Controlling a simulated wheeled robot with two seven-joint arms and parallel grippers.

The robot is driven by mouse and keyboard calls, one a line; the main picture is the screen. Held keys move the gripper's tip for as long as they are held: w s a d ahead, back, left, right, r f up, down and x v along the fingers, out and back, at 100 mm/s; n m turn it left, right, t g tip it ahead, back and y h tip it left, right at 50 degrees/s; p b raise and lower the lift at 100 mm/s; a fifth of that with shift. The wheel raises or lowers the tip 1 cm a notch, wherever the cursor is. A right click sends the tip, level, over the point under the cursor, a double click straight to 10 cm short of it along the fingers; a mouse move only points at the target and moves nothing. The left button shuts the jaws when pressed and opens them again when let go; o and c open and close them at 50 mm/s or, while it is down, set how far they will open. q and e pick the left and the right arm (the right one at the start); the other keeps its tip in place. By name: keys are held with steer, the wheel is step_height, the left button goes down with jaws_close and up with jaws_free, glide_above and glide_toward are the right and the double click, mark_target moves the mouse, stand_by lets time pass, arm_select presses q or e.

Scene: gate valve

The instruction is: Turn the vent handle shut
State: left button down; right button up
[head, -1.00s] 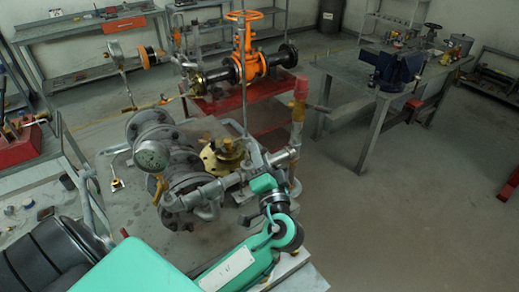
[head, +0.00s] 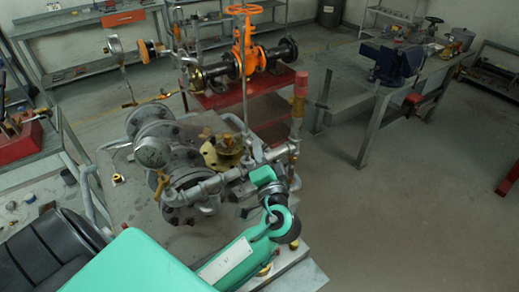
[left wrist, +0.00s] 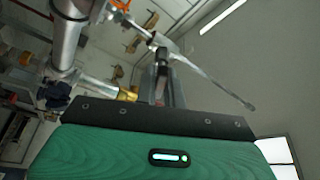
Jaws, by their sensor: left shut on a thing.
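My left gripper (left wrist: 167,88) is shut on a slim part at the pipework in the left wrist view. A long silver lever (left wrist: 222,82), which looks like the vent handle, crosses just beyond the fingertips and slants down to the right. The exact contact is hard to make out. In the head view my green left arm comes in from below, and its wrist hides the fingers and the held part beside the silver pipe (head: 215,183). My right gripper is not in view.
An orange gate valve (head: 247,50) stands on a red stand farther back.

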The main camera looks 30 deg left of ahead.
arm_select(q)
steer(key=m+h+p, duration=0.1)
steer(key=m+p, duration=0.3)
steer(key=p, duration=0.1)
steer(key=shift+r+h, duration=0.2)
steer(key=shift+h, duration=0.2)
steer(key=shift+f+m+g+p, duration=0.15)
steer(key=shift+m+g+p, duration=0.25)
steer(key=shift+m+p, duration=0.6)
steer(key=shift+f, duration=0.1)
steer(key=c, duration=1.5)
jaws_free()
steer(key=b+v, duration=0.5)
steer(key=v, duration=0.8)
steer(key=shift+s+d+r+b, duration=0.25)
steer(key=shift+s+r+b, duration=0.05)
steer(key=shift+s+b, duration=0.1)
